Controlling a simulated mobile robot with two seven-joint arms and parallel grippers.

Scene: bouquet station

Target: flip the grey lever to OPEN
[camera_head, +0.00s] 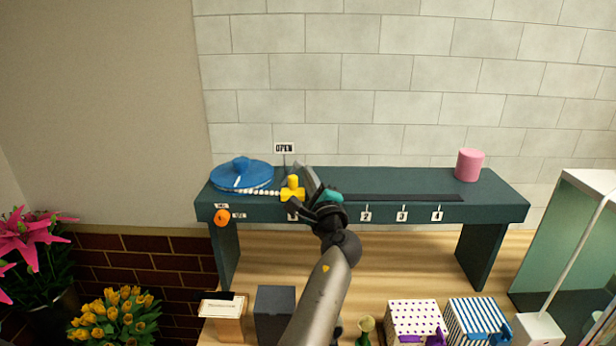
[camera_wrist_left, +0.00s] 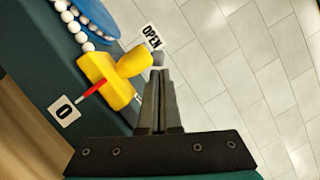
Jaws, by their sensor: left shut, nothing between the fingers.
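The OPEN sign (camera_head: 284,148) stands at the back edge of the dark teal bench shelf, and it also shows in the left wrist view (camera_wrist_left: 151,37). My left gripper (camera_head: 304,172) is over the shelf, just right of a yellow slider block (camera_head: 292,188). Its fingers (camera_wrist_left: 158,75) are shut with nothing between them, their tips just below the OPEN sign in the wrist view. A small grey piece (camera_wrist_left: 158,57) shows at the fingertips, possibly the grey lever; most of it is hidden and its position cannot be told. My right gripper is not in view.
A blue round lid-like object (camera_head: 241,172) with white beads lies left of the yellow block. An orange knob (camera_head: 222,217) is on the shelf front. A pink cylinder (camera_head: 470,164) stands at the right end. Boxes (camera_head: 414,318) stand below; the shelf's right middle is clear.

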